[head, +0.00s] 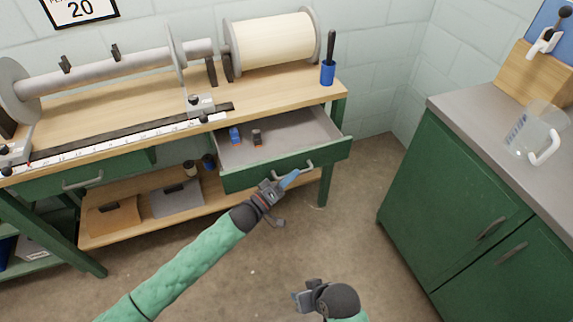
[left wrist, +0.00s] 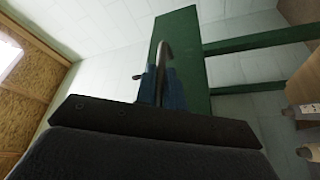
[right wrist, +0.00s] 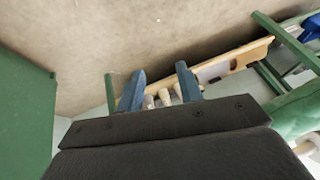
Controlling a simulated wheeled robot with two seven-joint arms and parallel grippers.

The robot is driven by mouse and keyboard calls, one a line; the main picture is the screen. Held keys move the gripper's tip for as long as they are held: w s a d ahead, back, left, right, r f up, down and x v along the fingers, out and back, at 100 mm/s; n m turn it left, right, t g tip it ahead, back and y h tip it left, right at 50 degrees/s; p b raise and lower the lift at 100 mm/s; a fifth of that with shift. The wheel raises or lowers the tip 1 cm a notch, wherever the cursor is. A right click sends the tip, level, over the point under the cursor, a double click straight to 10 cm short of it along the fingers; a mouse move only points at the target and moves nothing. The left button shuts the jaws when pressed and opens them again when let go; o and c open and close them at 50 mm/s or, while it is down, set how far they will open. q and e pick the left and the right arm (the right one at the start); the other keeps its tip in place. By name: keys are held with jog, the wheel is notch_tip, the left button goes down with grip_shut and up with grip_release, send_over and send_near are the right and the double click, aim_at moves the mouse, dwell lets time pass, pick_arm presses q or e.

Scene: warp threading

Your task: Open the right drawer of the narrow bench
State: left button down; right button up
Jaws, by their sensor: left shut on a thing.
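The narrow bench (head: 268,83) stands against the wall with its right drawer (head: 255,170) pulled well out. The drawer has a green front, a grey inside and a metal handle. A blue item (head: 235,135) and a small dark item (head: 257,137) lie inside it. My left gripper (head: 290,180) is shut on the drawer handle (head: 306,168); the left wrist view shows the handle bar (left wrist: 164,62) between the blue fingers. My right gripper (head: 298,300) is low at the front, away from the drawer. In the right wrist view its blue fingers (right wrist: 158,90) stand apart with nothing between them.
The left drawer (head: 82,180) is shut. A lower shelf (head: 130,232) holds bins and small pots. A green cabinet (head: 455,200) with a clear jug (head: 530,130) stands at right. The floor between bench and cabinet is clear.

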pick_arm(q)
jog(key=shift+s+d+f, duration=0.1)
jog(key=shift+s+d, duration=0.05)
jog(key=shift+s, duration=0.5)
pick_arm(e)
jog(key=shift+s+d+r, duration=0.1)
jog(key=shift+s+r, duration=0.1)
jog(key=shift+r, duration=0.9)
pick_arm(q)
jog(key=c, duration=1.5)
grip_release()
